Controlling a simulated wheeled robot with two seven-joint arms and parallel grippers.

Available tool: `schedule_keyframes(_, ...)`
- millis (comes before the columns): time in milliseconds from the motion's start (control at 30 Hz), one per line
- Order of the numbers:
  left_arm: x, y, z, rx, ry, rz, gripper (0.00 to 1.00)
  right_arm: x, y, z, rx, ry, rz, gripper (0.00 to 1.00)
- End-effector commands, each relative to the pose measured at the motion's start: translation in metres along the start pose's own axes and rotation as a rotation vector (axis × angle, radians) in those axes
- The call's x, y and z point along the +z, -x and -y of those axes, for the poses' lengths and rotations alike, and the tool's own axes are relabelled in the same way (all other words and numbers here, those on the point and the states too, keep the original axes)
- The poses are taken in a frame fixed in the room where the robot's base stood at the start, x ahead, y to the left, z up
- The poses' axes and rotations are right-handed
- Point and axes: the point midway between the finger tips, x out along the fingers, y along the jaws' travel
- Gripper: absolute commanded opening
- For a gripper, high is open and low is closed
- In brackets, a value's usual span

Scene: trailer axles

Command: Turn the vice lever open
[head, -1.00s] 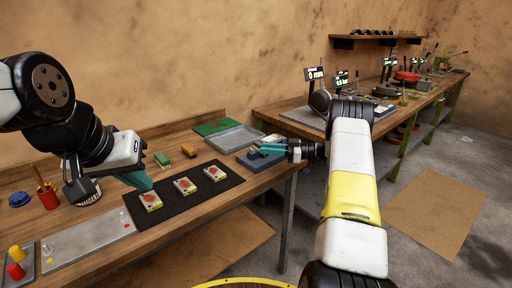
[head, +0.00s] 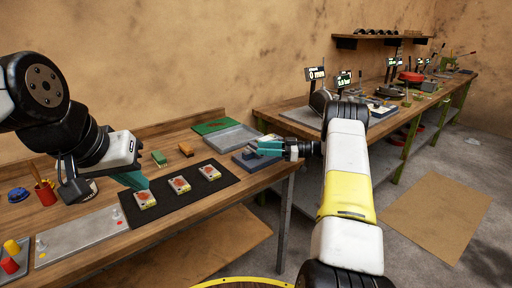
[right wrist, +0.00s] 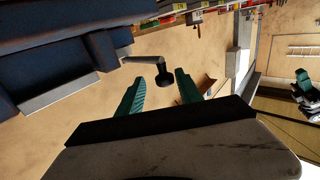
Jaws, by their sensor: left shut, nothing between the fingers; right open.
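The blue vice (head: 243,162) sits near the right end of the near bench, partly hidden by my right gripper. In the right wrist view the vice (right wrist: 60,65) fills the upper left. Its lever (right wrist: 143,60), a thin grey rod with a black knob (right wrist: 164,77), juts out to the right. My right gripper (right wrist: 158,90) is open, with the knob appearing between its teal fingertips; I cannot tell whether they touch. In the head view my right gripper (head: 262,147) is at the vice.
The black mat (head: 222,186) holds three cards. A grey tray (head: 232,138) lies behind the vice. A grey plate (head: 75,238), a red cup (head: 45,193) and coloured pegs are at the left. A second bench with displays (head: 316,73) runs along the right.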

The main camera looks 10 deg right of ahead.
Motion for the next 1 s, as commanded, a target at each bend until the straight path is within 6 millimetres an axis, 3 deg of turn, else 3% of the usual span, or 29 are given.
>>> schedule_keyframes(267, 0.0, 0.0, 0.0, 0.0, 0.0, 0.0, 0.0, 0.001, 0.01, 0.0, 0.002, 0.0, 0.001, 0.43)
schedule_keyframes(533, 0.0, 0.0, 0.0, 0.0, 0.0, 0.0, 0.0, 0.001, 0.055, 0.0, 0.002, 0.0, 0.001, 0.43)
schedule_keyframes(700, 0.0, 0.0, 0.0, 0.0, 0.0, 0.0, 0.0, 0.001, 0.074, -0.001, 0.001, 0.0, 0.0, 0.43)
schedule_keyframes(1000, 0.0, 0.0, 0.0, 0.0, 0.0, 0.0, 0.0, 0.001, 0.079, 0.0, 0.0, 0.0, 0.0, 0.43)
